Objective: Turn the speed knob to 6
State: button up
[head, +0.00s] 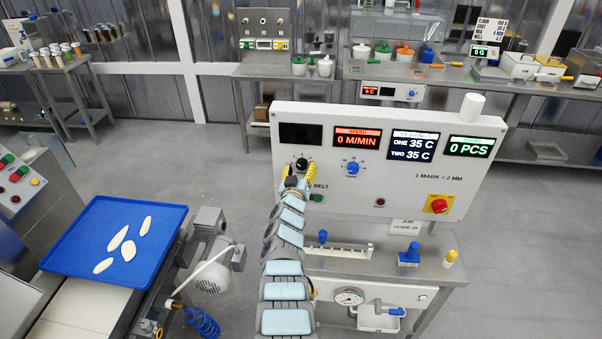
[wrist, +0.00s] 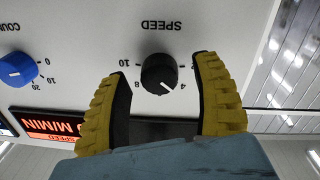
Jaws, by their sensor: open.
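The black speed knob (wrist: 159,73) is on the white panel under the upside-down word SPEED in the wrist view. Its white mark points to the lower right, near the 4. The 8 and 10 show to its left; I cannot see the 6. In the head view the knob (head: 301,163) is at the panel's left, below a dark display. My gripper (wrist: 161,68) is open, one yellow finger on each side of the knob with visible gaps. In the head view my gripper (head: 298,171) partly covers the knob's surroundings. The speed display (head: 357,139) reads 0 M/MIN.
A blue count knob (head: 352,168) is right of the speed knob. A red knob on a yellow plate (head: 439,205) is at the panel's lower right. A green button (head: 317,197) lies just below my gripper. A blue tray (head: 113,244) with pale pieces is at the left.

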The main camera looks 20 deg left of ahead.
jog(key=shift+w+r, duration=0.1)
jog(key=shift+w, duration=0.15)
grip_shut()
jog(key=shift+m, duration=0.4)
jog(key=m, duration=0.4)
jog(key=shift+s+f+m+g, duration=0.1)
jog(key=shift+m+g, duration=0.05)
jog(key=shift+m, duration=1)
jog(key=shift+f+m+g, duration=0.1)
jog(key=shift+m+g, duration=0.05)
jog(key=shift+m, duration=1)
